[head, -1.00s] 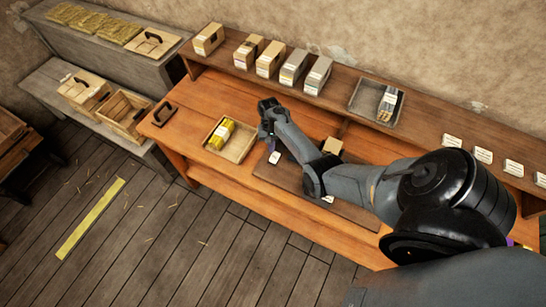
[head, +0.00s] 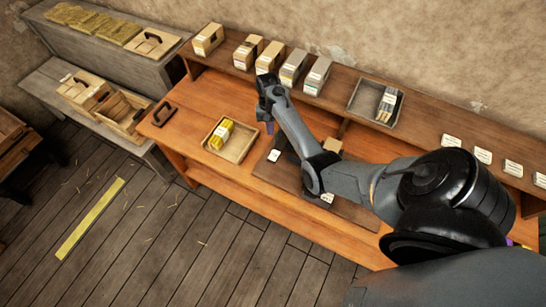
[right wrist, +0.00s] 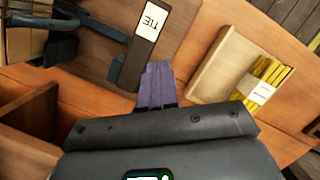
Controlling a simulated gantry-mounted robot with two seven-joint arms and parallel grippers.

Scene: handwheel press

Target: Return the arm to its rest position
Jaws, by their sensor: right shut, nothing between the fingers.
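My right gripper (head: 269,127) hangs over the orange wooden bench (head: 188,158), right of the shallow tray, at the end of my grey arm. Its purple fingers (right wrist: 157,86) are together with nothing between them in the right wrist view. The bench surface and a dark board lie below. My left gripper is not in view.
A wooden tray (head: 246,140) holds a yellow bundle (head: 221,131); both show in the right wrist view. A dark board (head: 288,178) with a "TIE" card (right wrist: 152,20) lies beside it. Boxes (head: 269,57) and a grey tray (head: 358,105) stand on the back shelf.

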